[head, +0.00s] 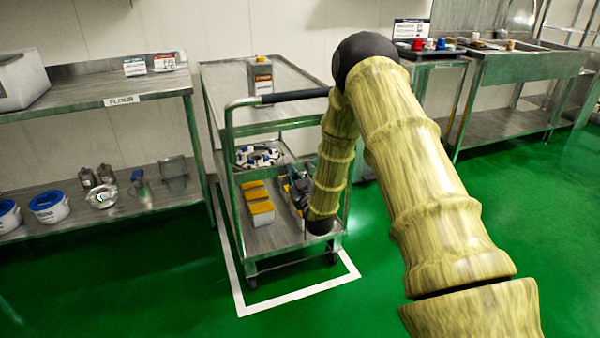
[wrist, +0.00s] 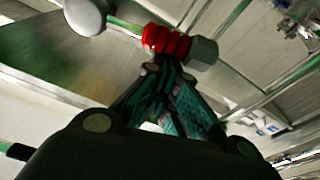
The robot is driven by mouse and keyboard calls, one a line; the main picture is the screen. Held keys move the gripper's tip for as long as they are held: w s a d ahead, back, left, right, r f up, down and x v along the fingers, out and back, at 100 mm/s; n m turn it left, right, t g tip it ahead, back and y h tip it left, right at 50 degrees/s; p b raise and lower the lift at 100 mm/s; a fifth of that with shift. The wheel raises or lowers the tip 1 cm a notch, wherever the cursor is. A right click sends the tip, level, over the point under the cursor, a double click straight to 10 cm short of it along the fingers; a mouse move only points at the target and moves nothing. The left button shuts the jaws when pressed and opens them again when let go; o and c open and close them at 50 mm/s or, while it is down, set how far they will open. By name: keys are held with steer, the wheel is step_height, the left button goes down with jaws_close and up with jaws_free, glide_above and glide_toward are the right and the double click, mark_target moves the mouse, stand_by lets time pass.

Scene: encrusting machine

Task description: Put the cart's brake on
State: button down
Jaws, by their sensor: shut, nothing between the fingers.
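The steel cart (head: 238,170) stands inside a white floor outline, with its black-gripped handle (head: 295,96) on the near side. Its near casters show at the left (head: 250,283) and right (head: 331,258); no brake can be made out on them. My arm reaches down to the cart's right side, and my gripper is mostly hidden there in the head view. In the wrist view my gripper (wrist: 166,72) is shut and empty. Its tips are close to a red ribbed part (wrist: 166,41) with a grey hexagonal end (wrist: 203,53); I cannot tell whether they touch.
The cart's lower shelf holds yellow-topped boxes (head: 258,205); its middle shelf holds blue and white pieces (head: 258,156). A steel table (head: 95,95) stands left, a sink bench (head: 520,68) back right. Green floor is free in front. A pale rounded object (wrist: 85,15) shows in the wrist view.

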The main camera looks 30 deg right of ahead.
steer(key=d+f+n+g+y+b, duration=0.1)
steer(key=d+f+n, duration=0.3)
steer(key=f+n, duration=0.5)
steer(key=shift+s+d+f+n+y+b, duration=0.35)
steer(key=shift+n+y, duration=0.25)
steer(key=shift+n, duration=3.3)
steer(key=s+a+p, duration=0.1)
steer(key=s+a, duration=0.3)
steer(key=s, duration=0.4)
steer(key=shift+s, duration=0.35)
